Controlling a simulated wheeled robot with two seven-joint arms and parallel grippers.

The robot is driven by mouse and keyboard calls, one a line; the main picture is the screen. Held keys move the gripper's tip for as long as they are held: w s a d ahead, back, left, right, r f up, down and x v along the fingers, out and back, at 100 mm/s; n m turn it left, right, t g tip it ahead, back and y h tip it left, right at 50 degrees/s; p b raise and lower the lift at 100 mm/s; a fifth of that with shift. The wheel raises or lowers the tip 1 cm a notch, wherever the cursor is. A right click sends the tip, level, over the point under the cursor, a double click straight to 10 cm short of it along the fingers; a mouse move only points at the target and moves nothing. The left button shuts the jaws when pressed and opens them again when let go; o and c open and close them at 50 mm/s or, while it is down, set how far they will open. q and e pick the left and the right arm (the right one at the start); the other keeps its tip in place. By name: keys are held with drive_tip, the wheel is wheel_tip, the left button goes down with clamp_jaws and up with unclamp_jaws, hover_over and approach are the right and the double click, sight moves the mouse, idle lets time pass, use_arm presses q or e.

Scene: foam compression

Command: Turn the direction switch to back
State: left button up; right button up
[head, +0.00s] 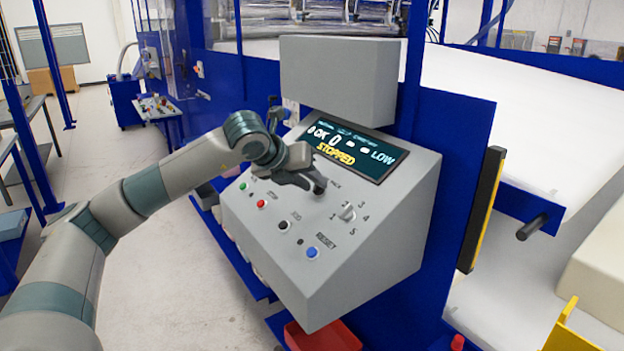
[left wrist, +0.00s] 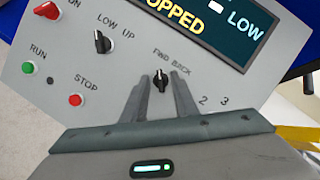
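The direction switch (left wrist: 160,80) is a small black knob under the label "FWD BACK" on the grey sloped control panel (head: 380,230). It stands nearly upright in the left wrist view. My left gripper (head: 314,184) is at the panel, just below the display. In the left wrist view its two dark fingers (left wrist: 160,84) are apart, one on each side of the knob. A gap shows on both sides, and I cannot tell how deep the tips reach. In the head view my gripper hides the switch. My right gripper is not in view.
The display (head: 355,147) reads "STOPPED" and "LOW". Near the switch are the "LOW UP" knob (left wrist: 103,41), the green run button (left wrist: 28,68), the red stop button (left wrist: 75,100), a numbered dial (head: 347,212) and the blue reset button (head: 312,252). A grey box (head: 338,80) overhangs the panel.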

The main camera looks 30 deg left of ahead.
use_arm(q)
drive_tip(key=shift+w+f, duration=0.25)
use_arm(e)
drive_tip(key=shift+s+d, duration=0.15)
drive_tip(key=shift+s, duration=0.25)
use_arm(q)
clamp_jaws()
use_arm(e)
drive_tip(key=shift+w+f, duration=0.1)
